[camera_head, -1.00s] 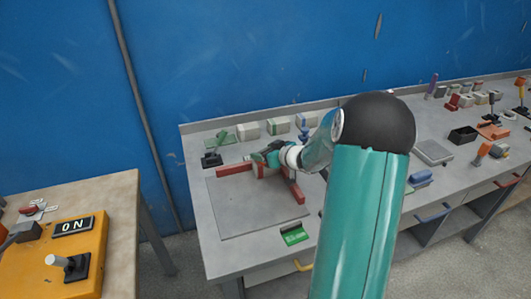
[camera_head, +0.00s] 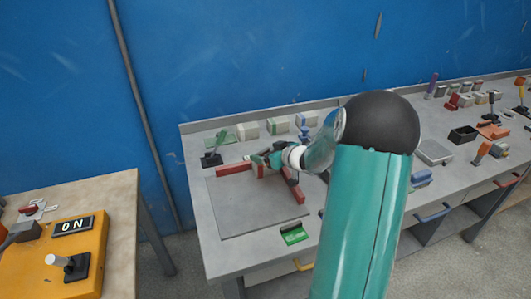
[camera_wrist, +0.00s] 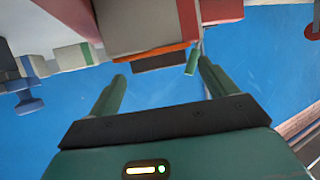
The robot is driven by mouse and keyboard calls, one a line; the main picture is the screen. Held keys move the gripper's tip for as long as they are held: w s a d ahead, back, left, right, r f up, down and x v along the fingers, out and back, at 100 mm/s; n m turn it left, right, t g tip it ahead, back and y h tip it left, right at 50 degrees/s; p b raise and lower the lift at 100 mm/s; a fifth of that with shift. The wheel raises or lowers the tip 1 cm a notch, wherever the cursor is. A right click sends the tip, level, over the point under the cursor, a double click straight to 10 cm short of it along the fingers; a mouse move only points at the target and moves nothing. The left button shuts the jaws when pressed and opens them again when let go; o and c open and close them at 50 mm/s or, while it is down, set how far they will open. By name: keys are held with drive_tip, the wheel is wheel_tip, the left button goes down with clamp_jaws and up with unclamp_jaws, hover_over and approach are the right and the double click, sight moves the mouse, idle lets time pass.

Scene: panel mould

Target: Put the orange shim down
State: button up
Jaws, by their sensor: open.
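The orange shim (camera_wrist: 150,52) shows in the wrist view as a thin strip along the edge of a red and grey block (camera_wrist: 150,22). It lies just beyond my fingertips, and I cannot tell exactly what it rests on. My gripper (camera_wrist: 162,72) is open, with its two green fingers apart and nothing between them. In the head view my gripper (camera_head: 264,160) is over the grey panel, close to the red bars. The shim cannot be made out in that view.
Several pale blocks (camera_head: 248,130) stand along the back of the bench. A green item (camera_head: 294,234) lies at the front. The panel's front part is clear.

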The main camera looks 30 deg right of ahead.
drive_tip(key=v, duration=1.1)
drive_tip(key=a+r+m+g+h, duration=0.2)
drive_tip(key=a+r+h, duration=0.5)
drive_tip(key=a+r, duration=0.3)
drive_tip(key=s+a+g+y, duration=0.5)
drive_tip(key=s+a, duration=1.4)
drive_tip(key=a, duration=0.1)
drive_tip(key=shift+s+g, duration=0.3)
drive_tip(key=shift+s, duration=0.1)
